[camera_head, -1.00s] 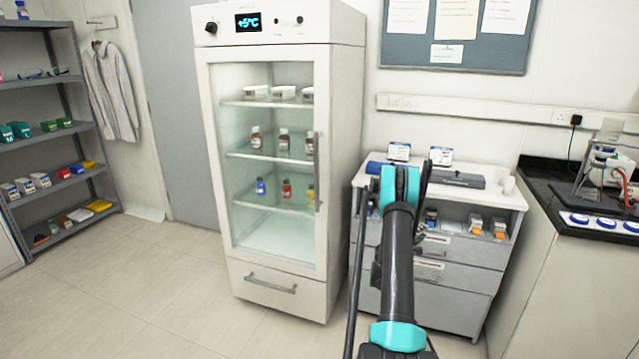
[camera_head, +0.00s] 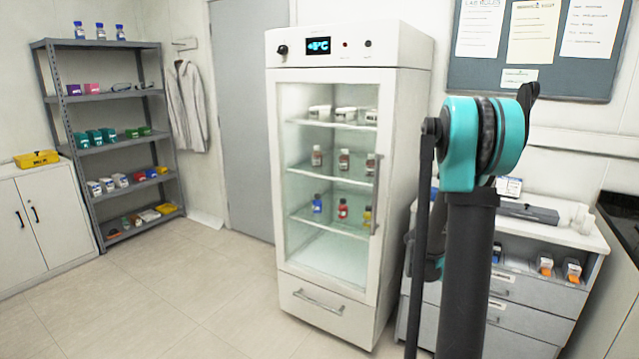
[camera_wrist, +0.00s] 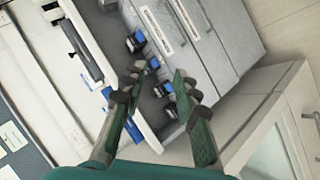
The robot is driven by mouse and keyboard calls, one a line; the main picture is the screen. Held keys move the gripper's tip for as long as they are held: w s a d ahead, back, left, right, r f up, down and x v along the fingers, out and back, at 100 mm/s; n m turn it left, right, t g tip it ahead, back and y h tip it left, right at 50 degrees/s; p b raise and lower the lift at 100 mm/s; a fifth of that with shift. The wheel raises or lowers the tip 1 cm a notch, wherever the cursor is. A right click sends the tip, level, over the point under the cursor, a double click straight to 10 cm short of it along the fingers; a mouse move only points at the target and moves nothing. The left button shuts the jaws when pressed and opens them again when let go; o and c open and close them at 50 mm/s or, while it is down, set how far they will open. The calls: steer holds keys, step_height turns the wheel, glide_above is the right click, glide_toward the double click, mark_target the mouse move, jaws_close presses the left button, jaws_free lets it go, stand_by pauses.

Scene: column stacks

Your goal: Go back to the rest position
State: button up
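My arm (camera_head: 466,250) rises in front of the drawer cabinet in the head view, its teal joint at the top. My gripper (camera_wrist: 158,84) shows in the wrist view with its two fingers spread apart and nothing between them. It hangs above the cabinet's open shelf, where several small dark and blue items lie; I see no contact. In the head view the fingers are hidden behind the arm.
A glass-door fridge (camera_head: 398,200) stands just left of my arm. The drawer cabinet (camera_head: 527,318) is behind the arm, with a dark counter (camera_head: 622,215) at right. A shelf rack (camera_head: 97,130) stands far left. The floor (camera_head: 190,295) at the left front is clear.

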steer(key=s+a+f+g+y, duration=0.2)
steer(key=s+a+y, duration=0.7)
steer(key=s+a, duration=1.7)
steer(key=shift+s+f+m, duration=0.3)
steer(key=shift+s+f, duration=0.5)
steer(key=shift+s, duration=0.45)
steer(key=shift+d, duration=0.1)
